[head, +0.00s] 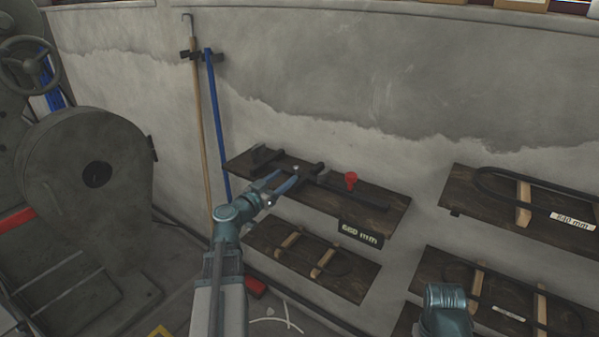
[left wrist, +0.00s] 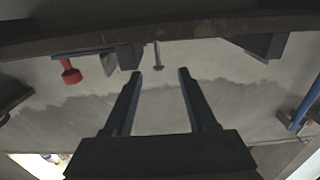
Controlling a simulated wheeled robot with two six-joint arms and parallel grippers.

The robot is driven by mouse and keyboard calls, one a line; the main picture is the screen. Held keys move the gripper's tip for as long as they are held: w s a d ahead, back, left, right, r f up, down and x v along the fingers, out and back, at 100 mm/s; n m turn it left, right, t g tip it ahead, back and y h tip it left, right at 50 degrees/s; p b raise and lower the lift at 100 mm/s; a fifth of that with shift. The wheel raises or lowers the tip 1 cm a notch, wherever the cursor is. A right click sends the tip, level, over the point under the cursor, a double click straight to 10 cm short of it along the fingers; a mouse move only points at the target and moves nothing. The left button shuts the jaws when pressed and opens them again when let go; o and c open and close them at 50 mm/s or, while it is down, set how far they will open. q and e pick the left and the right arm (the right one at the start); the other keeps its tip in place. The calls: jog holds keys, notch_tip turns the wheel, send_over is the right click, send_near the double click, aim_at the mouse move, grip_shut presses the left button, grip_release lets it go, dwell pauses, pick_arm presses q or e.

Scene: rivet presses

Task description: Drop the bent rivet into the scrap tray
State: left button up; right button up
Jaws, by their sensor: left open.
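A small grey pin with a wide head, which looks like a rivet (left wrist: 158,58), stands at a dark wooden shelf in the left wrist view, where the scene appears upside down. It lies beyond and between my left gripper's fingertips (left wrist: 160,72), apart from both. I cannot tell whether it is bent. In the head view my left gripper (head: 286,179) is open and empty at the upper wall shelf (head: 385,222). A small pale spot (head: 296,170) by its fingertips may be the rivet. I cannot make out a scrap tray. My right gripper is out of view.
A black bar tool with a red knob (head: 351,181) lies on the shelf, right of the gripper; the knob also shows in the left wrist view (left wrist: 70,72). A "680 mm" sign (head: 361,233) hangs at the front edge. A large grey machine (head: 85,170) stands left.

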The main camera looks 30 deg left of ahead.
aim_at(297, 167)
pick_arm(q)
jog(key=shift+w+d, duration=0.15)
jog(key=shift+w, duration=2.2)
jog(key=shift+w, duration=0.1)
jog(key=w, duration=0.5)
jog(key=shift+d+r, duration=0.15)
jog(key=shift+d, duration=0.2)
jog(key=shift+c, duration=0.3)
grip_shut()
